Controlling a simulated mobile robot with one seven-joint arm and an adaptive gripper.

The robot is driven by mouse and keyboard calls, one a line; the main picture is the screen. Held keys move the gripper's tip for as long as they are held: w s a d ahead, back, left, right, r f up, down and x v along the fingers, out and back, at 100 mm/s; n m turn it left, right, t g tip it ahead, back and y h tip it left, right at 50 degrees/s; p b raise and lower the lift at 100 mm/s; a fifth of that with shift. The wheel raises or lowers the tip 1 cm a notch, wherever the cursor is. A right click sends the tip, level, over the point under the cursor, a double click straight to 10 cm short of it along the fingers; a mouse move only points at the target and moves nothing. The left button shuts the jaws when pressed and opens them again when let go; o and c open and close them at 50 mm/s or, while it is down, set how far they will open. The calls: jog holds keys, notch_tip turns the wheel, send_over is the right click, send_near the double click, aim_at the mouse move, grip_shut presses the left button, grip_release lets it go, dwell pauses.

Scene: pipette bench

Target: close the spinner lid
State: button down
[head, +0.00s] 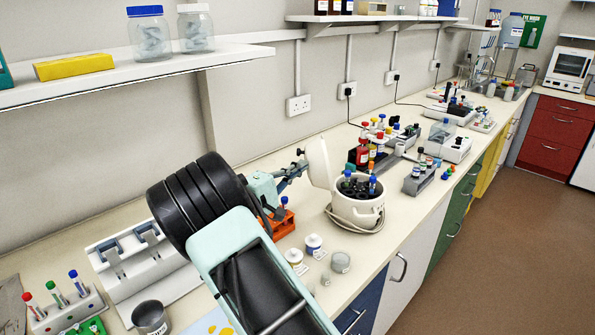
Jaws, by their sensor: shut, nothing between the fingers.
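The spinner (355,207) is a small round white machine on the bench, right of the middle in the head view. Its white lid (319,164) stands up, open, on the left side of the body. Tubes with green and blue caps stand in the dark rotor inside (352,185). My gripper (302,155) is shut and empty. Its fingertips are just left of the raised lid, near its upper part. I cannot tell whether they touch it. My arm hides part of the bench to the left.
An orange rack (281,224) stands below my gripper. Small tubs (314,243) stand in front of the spinner. Racks with red, yellow and blue capped bottles (364,150) stand close behind it. A shelf (130,75) runs along the wall above left. The spinner's cable loops around its base.

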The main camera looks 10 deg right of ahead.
jog(key=shift+d+r+m+g+b, duration=0.3)
jog(key=shift+d+r, duration=0.1)
jog(key=shift+d, duration=0.05)
jog(key=s+d+r+m+g+y+b, duration=0.1)
jog(key=d+r+m+y+b, duration=0.2)
jog(key=d, duration=0.4)
jog(key=s+d+r+m+g+y+b, duration=0.1)
jog(key=d+m+g+y, duration=0.15)
jog(key=d+y, duration=0.35)
jog(key=d+f+m+y+p, duration=0.1)
jog(key=d+f+m+p, duration=0.1)
jog(key=d+f, duration=0.5)
jog(key=shift+s+d+t+y, duration=0.3)
jog(key=shift+d+t+y, duration=0.15)
jog(key=shift+d, duration=0.6)
jog(key=shift+r, duration=0.15)
